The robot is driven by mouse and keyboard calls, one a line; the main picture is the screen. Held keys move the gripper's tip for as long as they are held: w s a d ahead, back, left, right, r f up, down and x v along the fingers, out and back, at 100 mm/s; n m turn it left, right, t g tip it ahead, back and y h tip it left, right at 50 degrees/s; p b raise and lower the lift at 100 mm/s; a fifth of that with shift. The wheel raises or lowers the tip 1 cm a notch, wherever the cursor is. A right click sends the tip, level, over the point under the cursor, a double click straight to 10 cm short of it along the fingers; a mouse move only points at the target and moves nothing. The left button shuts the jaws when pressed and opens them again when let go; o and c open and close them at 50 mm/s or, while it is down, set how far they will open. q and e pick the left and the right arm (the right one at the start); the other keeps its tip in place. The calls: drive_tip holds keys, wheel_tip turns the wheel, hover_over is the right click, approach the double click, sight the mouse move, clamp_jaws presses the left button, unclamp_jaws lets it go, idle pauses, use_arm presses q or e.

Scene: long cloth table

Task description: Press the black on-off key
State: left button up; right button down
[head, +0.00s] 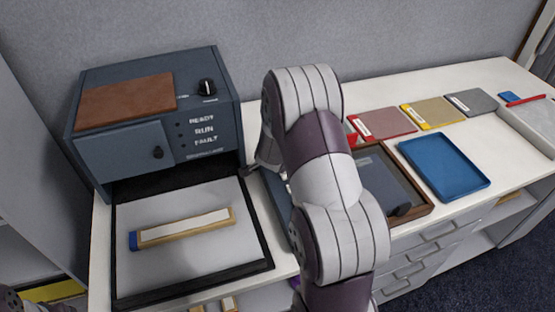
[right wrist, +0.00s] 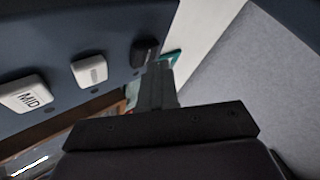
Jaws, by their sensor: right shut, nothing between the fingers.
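In the right wrist view, a dark blue-grey panel carries a row of keys. The black key (right wrist: 144,52) is at the row's right end, beside two white keys. My right gripper (right wrist: 158,72) is shut and empty, its fingertips close to the black key. I cannot tell whether they touch it. In the head view my right arm covers most of a blue-grey device (head: 276,205), and the black key cannot be made out there. My left gripper is not in view.
The white keys are one marked MID (right wrist: 25,95) and one with a bar (right wrist: 89,70). A dark cabinet (head: 222,120) with a knob stands left. A wooden-framed tray (head: 424,207) and blue tray (head: 484,185) lie right.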

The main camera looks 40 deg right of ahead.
drive_tip(key=shift+f+b, duration=0.35)
idle(0.6)
drive_tip(key=shift+r+p, duration=0.85)
wheel_tip(320, 180, up, 6)
drive_tip(key=p, duration=0.5)
drive_tip(key=shift+p, duration=0.35)
